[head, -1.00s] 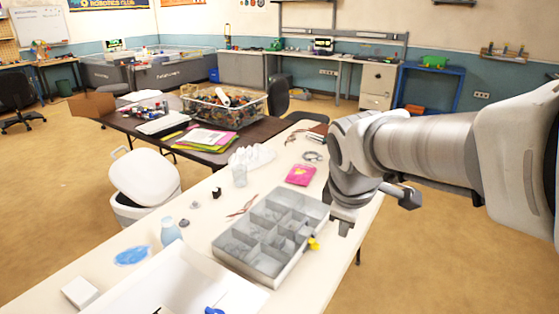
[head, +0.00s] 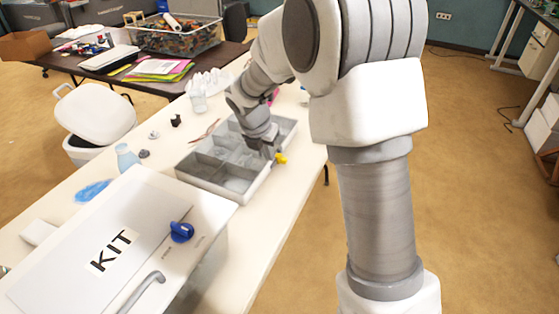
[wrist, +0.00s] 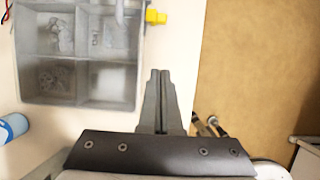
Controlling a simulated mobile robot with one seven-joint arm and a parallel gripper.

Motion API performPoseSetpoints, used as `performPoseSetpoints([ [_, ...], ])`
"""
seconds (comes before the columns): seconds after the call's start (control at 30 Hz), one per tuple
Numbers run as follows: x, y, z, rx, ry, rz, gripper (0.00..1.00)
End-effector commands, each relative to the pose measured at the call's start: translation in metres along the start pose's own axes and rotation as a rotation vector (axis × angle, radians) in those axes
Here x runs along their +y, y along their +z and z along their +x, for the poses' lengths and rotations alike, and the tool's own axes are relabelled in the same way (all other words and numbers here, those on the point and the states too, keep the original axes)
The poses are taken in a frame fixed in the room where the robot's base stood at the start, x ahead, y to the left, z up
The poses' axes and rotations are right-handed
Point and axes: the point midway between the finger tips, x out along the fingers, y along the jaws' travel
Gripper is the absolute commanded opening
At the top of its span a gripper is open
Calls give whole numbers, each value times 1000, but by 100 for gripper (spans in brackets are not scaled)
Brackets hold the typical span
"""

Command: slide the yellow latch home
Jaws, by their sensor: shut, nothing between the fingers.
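The yellow latch (head: 281,159) sticks out from the right side wall of the grey compartment box (head: 262,181) on the white table. In the wrist view the latch (wrist: 157,16) is at the top, beside the box's outer wall (wrist: 138,60). My gripper (head: 270,151) is at the box's right side, close to the latch in the head view. In the wrist view my gripper (wrist: 159,74) has its fingers together and empty, below the latch in the picture and apart from it. The fingertips are partly hidden by my arm in the head view.
A white box marked KIT (head: 75,285), with a blue knob (head: 181,232), stands in front of the compartment box. A pale blue bottle (head: 127,158) and small items lie to the left.

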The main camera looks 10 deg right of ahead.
Motion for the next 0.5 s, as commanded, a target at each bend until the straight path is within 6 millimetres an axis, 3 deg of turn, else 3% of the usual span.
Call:
performPoseSetpoints([
  [0.27,0,-1,9,1,0,2,0],
  [0.5,-1,-3,55,3,-3,3,0],
])
